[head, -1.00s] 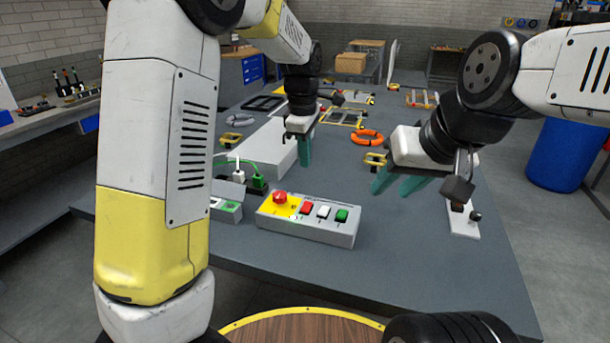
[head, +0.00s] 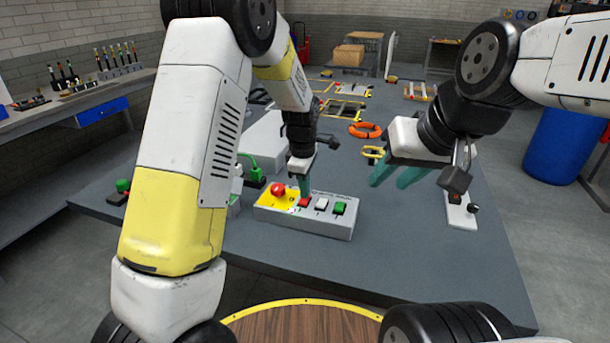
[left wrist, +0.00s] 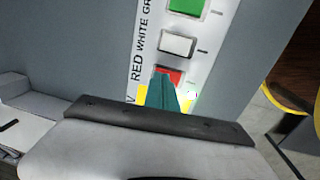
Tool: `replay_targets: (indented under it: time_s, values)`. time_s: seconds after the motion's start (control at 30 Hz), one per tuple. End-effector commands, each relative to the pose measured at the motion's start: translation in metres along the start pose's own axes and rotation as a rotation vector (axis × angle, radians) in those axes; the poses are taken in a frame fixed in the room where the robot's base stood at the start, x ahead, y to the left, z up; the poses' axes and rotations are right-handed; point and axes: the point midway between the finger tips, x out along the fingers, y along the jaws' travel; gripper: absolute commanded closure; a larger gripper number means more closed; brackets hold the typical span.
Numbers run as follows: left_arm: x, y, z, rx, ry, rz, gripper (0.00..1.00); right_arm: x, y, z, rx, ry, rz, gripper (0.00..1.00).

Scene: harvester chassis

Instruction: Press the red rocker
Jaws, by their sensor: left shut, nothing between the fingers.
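The grey control box (head: 330,227) sits on the table. It carries a red mushroom button (head: 278,189) on a yellow patch, then the red rocker (head: 304,202), a white rocker (head: 321,204) and a green rocker (head: 339,208). My left gripper (head: 305,193) is shut, pointing down with its teal fingertips at the red rocker. In the left wrist view the fingers (left wrist: 167,92) cover part of the red rocker (left wrist: 170,75); whether they touch it I cannot tell. My right gripper (head: 392,178) is above the table to the right, its teal fingers apart.
An orange ring (head: 365,130) lies farther back. The table front is clear.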

Motion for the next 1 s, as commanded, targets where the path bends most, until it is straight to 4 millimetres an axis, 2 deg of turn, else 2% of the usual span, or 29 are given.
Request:
replay_targets:
  time_s: [0.57,1.0]
  values:
    - [0.006,-0.001,0.001,0.000,0.000,-0.004,1.00,0.000,0.000,0.000,0.000,0.000,0.000,0.64]
    - [0.003,-0.017,0.000,0.000,0.000,-0.009,1.00,0.000,0.000,0.000,0.000,0.000,0.000,0.64]
